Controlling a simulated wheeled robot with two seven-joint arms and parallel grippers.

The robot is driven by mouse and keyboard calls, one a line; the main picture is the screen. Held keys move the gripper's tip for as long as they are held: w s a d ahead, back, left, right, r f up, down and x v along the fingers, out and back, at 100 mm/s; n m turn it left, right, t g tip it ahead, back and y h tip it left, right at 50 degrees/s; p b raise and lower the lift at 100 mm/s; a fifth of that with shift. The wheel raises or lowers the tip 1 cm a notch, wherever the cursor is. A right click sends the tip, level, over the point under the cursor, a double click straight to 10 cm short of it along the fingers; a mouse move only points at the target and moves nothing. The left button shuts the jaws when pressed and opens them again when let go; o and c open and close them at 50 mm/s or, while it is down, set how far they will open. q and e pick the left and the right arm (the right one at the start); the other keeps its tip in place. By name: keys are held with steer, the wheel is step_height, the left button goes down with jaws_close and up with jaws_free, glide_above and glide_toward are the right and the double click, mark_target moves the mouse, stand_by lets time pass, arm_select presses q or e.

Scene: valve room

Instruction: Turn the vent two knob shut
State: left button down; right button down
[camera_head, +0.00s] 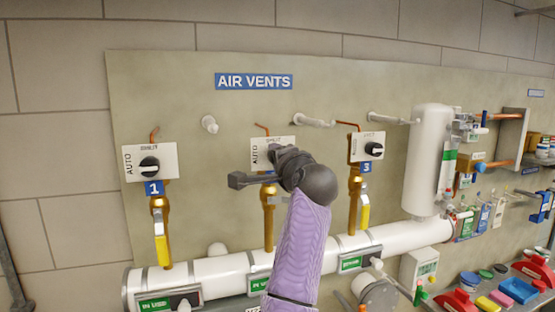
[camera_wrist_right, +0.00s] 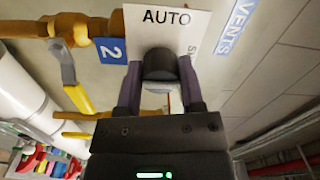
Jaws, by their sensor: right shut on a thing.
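The vent two plate (camera_wrist_right: 165,18) is white, with AUTO readable and the SHUT lettering partly visible in the right wrist view. Its dark knob (camera_wrist_right: 160,64) sits between the two fingers of my right gripper (camera_wrist_right: 160,82), which is shut on it. The blue "2" label (camera_wrist_right: 112,50) is beside the plate. In the head view the plate (camera_head: 258,146) shows behind my right gripper (camera_head: 276,156), which hides the knob. The knob's pointer direction cannot be told. My left gripper is not in view.
The vent one knob (camera_head: 149,164) is to the left, the vent three knob (camera_head: 373,148) to the right. Brass valves with yellow levers (camera_head: 162,248) hang below. A white pipe (camera_head: 222,270) runs underneath. A white cylinder (camera_head: 431,160) stands at right.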

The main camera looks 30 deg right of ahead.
stand_by(0.4)
steer(key=shift+c, duration=1.1)
jaws_free()
steer(key=b+v, duration=0.5)
steer(key=v, duration=0.5)
steer(key=shift+d, duration=0.1)
